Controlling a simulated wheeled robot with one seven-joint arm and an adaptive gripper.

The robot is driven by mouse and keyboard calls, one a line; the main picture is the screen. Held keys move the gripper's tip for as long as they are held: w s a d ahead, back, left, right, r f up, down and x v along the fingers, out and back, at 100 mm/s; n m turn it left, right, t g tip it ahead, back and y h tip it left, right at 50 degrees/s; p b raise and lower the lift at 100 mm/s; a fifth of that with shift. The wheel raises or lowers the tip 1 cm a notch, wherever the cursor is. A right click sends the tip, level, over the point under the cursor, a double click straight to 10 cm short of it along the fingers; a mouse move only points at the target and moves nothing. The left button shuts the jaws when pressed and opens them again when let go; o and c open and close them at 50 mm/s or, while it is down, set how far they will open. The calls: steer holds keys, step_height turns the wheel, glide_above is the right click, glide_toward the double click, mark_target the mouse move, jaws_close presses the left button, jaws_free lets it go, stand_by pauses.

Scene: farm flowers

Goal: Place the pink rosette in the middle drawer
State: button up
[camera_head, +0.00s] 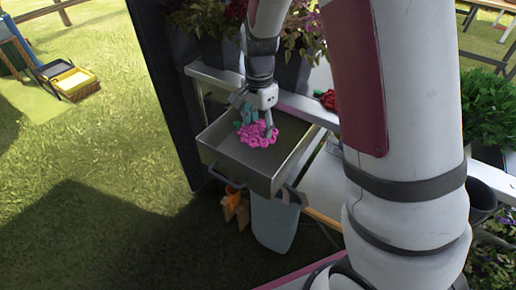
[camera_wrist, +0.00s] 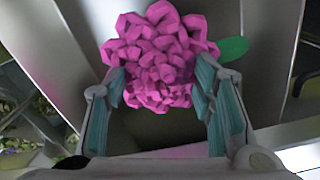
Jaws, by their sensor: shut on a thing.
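The pink rosette (camera_head: 257,134) is a ruffled bright pink flower, held by my gripper (camera_head: 258,118) over an open grey metal drawer (camera_head: 237,170). In the wrist view the rosette (camera_wrist: 160,60) sits between the two teal-padded fingers of my gripper (camera_wrist: 160,95), which are shut on it. A green leaf (camera_wrist: 232,48) sticks out on its right. In the head view the rosette appears inside the drawer's outline; I cannot tell whether it touches the drawer floor. Which drawer level this is cannot be told, as my arm hides part of the cabinet.
Potted flowers (camera_head: 210,20) stand behind the drawer on a white ledge (camera_head: 215,76). A dark upright panel (camera_head: 165,95) is on the left. A red item (camera_head: 328,99) lies on the ledge at right. A grey-blue container (camera_head: 274,222) and an orange item (camera_head: 233,200) are below the drawer.

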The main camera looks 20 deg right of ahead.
mark_target(259, 125)
steer(key=shift+f+b, duration=0.75)
steer(key=shift+f, duration=2.7)
steer(key=shift+f, duration=0.1)
steer(key=o, duration=1.1)
step_height(259, 125, up, 12)
steer(key=p, duration=0.3)
steer(key=shift+r, duration=0.25)
